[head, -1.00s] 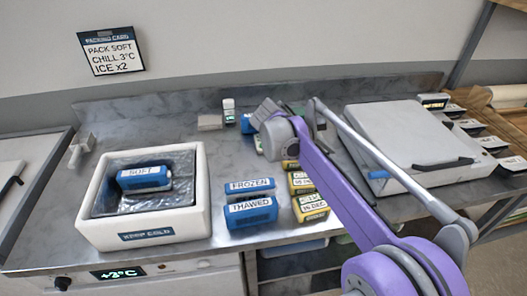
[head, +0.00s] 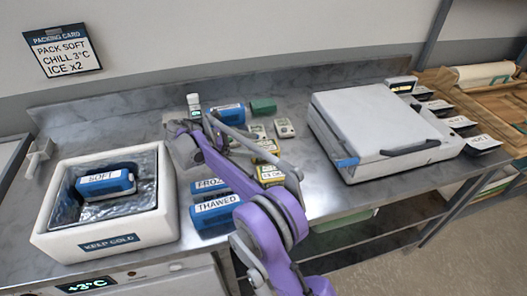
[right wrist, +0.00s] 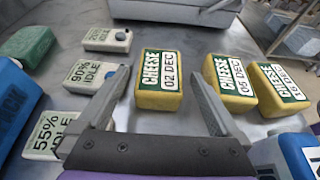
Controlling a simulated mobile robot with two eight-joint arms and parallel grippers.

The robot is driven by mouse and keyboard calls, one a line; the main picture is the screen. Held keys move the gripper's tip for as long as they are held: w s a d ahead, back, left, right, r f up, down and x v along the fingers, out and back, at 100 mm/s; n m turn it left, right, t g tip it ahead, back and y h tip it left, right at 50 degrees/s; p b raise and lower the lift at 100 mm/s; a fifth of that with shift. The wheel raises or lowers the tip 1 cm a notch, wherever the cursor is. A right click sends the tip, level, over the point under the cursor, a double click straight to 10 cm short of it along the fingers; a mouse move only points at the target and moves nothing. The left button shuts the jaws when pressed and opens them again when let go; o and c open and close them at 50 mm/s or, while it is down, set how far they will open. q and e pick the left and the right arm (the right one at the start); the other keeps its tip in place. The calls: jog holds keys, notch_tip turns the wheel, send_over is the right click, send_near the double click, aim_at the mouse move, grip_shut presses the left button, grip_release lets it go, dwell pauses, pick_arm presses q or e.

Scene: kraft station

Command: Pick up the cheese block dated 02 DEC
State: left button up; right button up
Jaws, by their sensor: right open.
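The cheese block dated 02 DEC (right wrist: 158,82) is yellow with a green and white label. In the right wrist view it lies on the steel counter, ahead of and between the fingers of my right gripper (right wrist: 158,78). The gripper is open and empty. Two similar cheese blocks, one dated 05 DEC (right wrist: 230,84) and one with a date hard to read (right wrist: 278,88), lie to its right. In the head view my right arm (head: 215,160) reaches over this area and partly covers the yellow blocks (head: 271,175). My left gripper is not in view.
White idle-marked devices (right wrist: 88,75), a green block (right wrist: 28,45) and a blue pack (right wrist: 14,112) lie left of the 02 DEC block. A THAWED pack (head: 215,210) stands near the white cool box (head: 150,228). A grey lidded case (head: 375,125) is at right.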

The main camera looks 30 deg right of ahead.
aim_at(266, 146)
jog(key=x, duration=0.7)
jog(key=shift+s+d+r, duration=0.1)
jog(key=shift+s+d, duration=0.05)
jog(key=shift+d, duration=0.05)
